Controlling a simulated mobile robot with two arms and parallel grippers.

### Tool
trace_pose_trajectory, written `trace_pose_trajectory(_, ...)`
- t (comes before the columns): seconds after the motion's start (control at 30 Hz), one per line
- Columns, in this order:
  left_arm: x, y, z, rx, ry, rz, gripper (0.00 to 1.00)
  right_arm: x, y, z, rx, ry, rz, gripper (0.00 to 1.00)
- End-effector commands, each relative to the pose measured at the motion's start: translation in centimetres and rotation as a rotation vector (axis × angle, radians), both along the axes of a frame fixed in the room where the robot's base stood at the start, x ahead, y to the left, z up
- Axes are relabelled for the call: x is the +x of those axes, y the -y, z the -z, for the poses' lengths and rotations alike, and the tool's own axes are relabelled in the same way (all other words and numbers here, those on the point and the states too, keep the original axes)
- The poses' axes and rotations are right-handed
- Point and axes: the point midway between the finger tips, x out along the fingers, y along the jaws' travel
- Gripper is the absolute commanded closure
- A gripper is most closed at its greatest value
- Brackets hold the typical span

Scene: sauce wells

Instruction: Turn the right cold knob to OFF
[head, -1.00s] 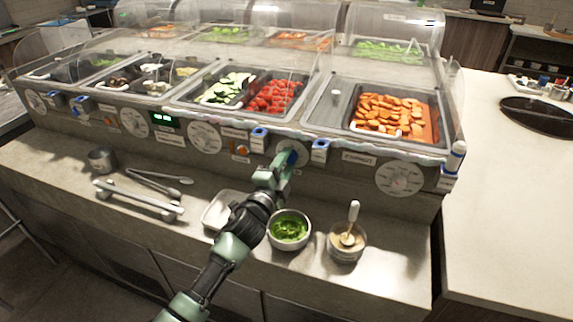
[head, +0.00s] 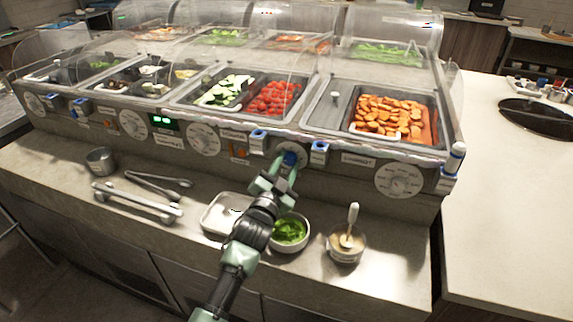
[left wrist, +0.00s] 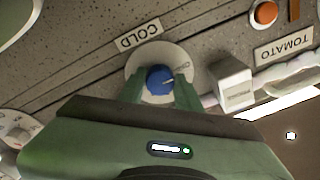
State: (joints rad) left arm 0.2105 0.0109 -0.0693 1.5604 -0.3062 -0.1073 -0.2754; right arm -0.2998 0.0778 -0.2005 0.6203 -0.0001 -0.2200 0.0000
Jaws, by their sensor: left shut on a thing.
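The right cold knob (head: 289,158) is a blue round knob on a pale dial on the counter's front panel. In the left wrist view the blue knob (left wrist: 159,79) sits beside a COLD label (left wrist: 138,34), with a light pointer mark towards the right. My left gripper (head: 280,170) reaches it from the front. In the left wrist view my left gripper's green fingers (left wrist: 159,92) stand one on each side of the knob, shut on it. The fingers hide part of the dial. My right gripper is not in view.
White dials (head: 398,181) and blue-topped blocks (head: 319,152) flank the knob. On the ledge below stand a bowl of greens (head: 290,231), partly behind my arm, a sauce cup with a spoon (head: 346,247), a metal tray (head: 217,214) and tongs (head: 150,184).

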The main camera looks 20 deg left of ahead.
Motion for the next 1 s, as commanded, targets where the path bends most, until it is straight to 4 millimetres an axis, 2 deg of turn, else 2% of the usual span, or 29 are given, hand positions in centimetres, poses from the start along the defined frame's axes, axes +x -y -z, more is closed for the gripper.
trace_pose_trajectory(0.57,-0.07,-0.02,0.44,-0.03,-0.01,-0.001,1.0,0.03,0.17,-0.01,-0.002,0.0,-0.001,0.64)
trace_pose_trajectory(0.6,-0.07,-0.02,0.44,-0.03,-0.01,-0.001,0.55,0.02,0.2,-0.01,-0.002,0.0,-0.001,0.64)
trace_pose_trajectory(0.63,-0.06,-0.01,0.43,-0.03,-0.01,-0.001,0.47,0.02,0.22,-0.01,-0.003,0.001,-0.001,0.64)
trace_pose_trajectory(0.67,-0.05,-0.02,0.4,-0.029,-0.008,-0.001,0.45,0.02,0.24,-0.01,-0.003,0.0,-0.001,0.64)
trace_pose_trajectory(1.0,-0.31,-0.01,0.23,-0.028,-0.004,0.0,0.45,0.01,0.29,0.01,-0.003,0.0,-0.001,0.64)
